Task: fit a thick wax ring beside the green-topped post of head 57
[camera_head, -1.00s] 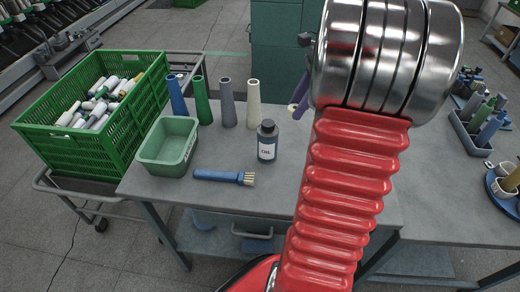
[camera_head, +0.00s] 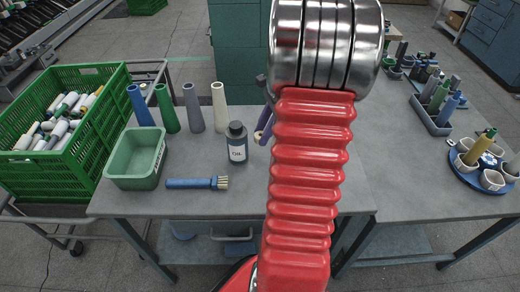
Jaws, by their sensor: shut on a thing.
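My gripper (camera_head: 266,122) is mostly hidden behind my red arm; only a slim purple part and a dark grey part show at the arm's left side. A small pale piece, apparently a wax ring (camera_head: 257,135), is at the lower end of the purple part, over the table near the oil bottle. My gripper is shut on it; its thickness cannot be judged. A green-topped post (camera_head: 480,148), yellowish below, stands on a round blue plate at the far right, with several pale cups (camera_head: 492,180) around it. No head number is readable.
The grey table (camera_head: 200,205) holds a green tub (camera_head: 136,158), a blue-handled brush (camera_head: 197,183), an oil bottle (camera_head: 237,143) and several upright cones (camera_head: 193,108). A green crate (camera_head: 95,130) of bobbins is left. A grey tray (camera_head: 430,125) of cones is right.

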